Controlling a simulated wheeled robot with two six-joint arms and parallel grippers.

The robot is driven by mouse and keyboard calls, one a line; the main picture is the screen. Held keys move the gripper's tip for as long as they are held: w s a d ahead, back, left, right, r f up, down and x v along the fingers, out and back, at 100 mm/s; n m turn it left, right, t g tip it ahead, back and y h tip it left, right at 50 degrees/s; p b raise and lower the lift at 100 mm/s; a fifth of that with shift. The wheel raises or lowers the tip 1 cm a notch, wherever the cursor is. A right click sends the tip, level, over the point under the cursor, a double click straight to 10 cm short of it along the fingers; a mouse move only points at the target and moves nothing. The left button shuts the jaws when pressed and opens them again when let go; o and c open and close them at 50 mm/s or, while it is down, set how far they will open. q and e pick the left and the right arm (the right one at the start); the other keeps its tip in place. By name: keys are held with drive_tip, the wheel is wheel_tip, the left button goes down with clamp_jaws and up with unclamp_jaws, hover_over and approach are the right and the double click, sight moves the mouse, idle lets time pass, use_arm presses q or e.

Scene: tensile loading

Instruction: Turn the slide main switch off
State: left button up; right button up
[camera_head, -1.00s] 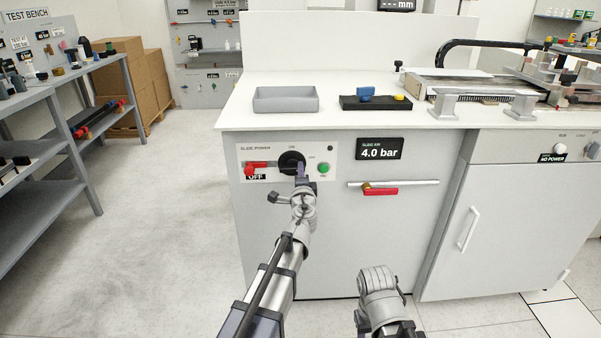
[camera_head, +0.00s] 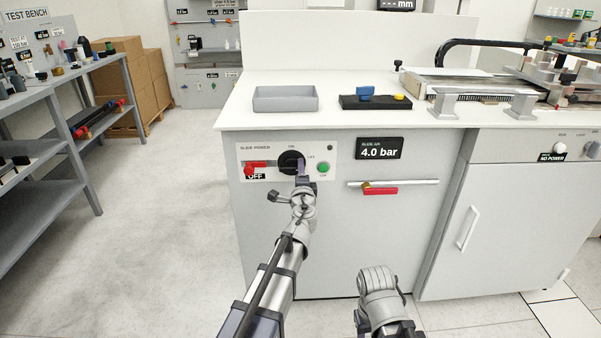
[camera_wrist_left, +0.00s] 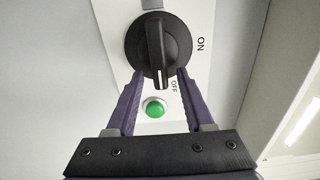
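The slide main switch is a round black rotary knob (camera_head: 291,162) on the white SLIDE POWER panel (camera_head: 262,148). In the left wrist view the knob (camera_wrist_left: 158,46) has a raised bar whose white mark points to the OFF print. My left gripper (camera_head: 301,167) is at the knob's right side. In the left wrist view its purple fingers (camera_wrist_left: 160,74) are open, one on each side of the bar's marked end, with gaps to the bar. My right arm shows at the bottom, but its gripper is out of view.
A grey tray (camera_head: 285,99) stands on the worktop above.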

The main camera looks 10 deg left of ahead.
use_arm(q)
drive_tip(key=shift+s, duration=0.1)
drive_tip(key=v, duration=0.7)
drive_tip(key=shift+s, duration=0.3)
drive_tip(key=shift+d, duration=0.1)
